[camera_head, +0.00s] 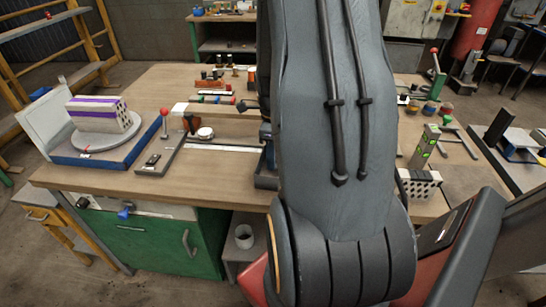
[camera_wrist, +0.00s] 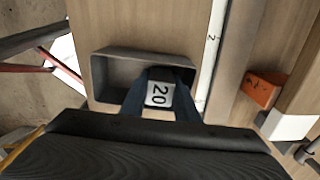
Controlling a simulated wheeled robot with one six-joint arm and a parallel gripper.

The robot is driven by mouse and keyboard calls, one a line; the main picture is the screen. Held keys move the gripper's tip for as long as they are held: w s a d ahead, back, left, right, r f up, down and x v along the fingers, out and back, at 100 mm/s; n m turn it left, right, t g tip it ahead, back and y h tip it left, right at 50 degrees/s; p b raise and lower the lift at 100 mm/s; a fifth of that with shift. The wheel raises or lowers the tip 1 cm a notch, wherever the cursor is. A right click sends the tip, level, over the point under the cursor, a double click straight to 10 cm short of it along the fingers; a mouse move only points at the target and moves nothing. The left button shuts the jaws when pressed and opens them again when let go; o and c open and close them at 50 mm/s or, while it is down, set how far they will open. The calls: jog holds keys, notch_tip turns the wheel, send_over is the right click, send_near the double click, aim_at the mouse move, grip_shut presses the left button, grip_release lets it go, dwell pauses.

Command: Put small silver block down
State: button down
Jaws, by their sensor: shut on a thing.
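The small silver block (camera_wrist: 157,94), marked "20", shows in the wrist view between the two dark fingers of my gripper (camera_wrist: 158,88). My gripper is shut on it. The block is over or inside a grey, hollow rectangular box (camera_wrist: 98,80) on the wooden table; I cannot tell whether it touches the bottom. In the head view my arm hides the gripper and the block. A grey edge that may be the same box (camera_head: 265,175) shows left of my arm.
A white ruler (camera_wrist: 211,50) runs beside the box, with an orange block (camera_wrist: 264,88) to its right. In the head view, a purple-striped perforated brick (camera_head: 100,112) rests on a turntable at left. A green-marked block (camera_head: 424,147) and a perforated block (camera_head: 420,183) stand at right.

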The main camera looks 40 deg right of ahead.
jog(key=shift+f, duration=0.35)
jog(key=c, duration=1.6)
grip_release()
jog(key=shift+f, duration=0.15)
jog(key=shift+c, duration=0.2)
notch_tip(320, 180, up, 12)
jog(key=shift+r+b, duration=0.2)
jog(key=shift+b, duration=0.85)
jog(key=s+a+f+n, duration=0.1)
jog(key=s+a+n, duration=0.1)
jog(key=a+n, duration=1.1)
jog(key=s+a+f+n, duration=0.1)
jog(key=s+a+n, duration=0.1)
jog(key=a+n, duration=1.1)
jog(key=n, duration=0.3)
jog(key=shift+f+t, duration=0.35)
jog(key=shift+t, duration=0.05)
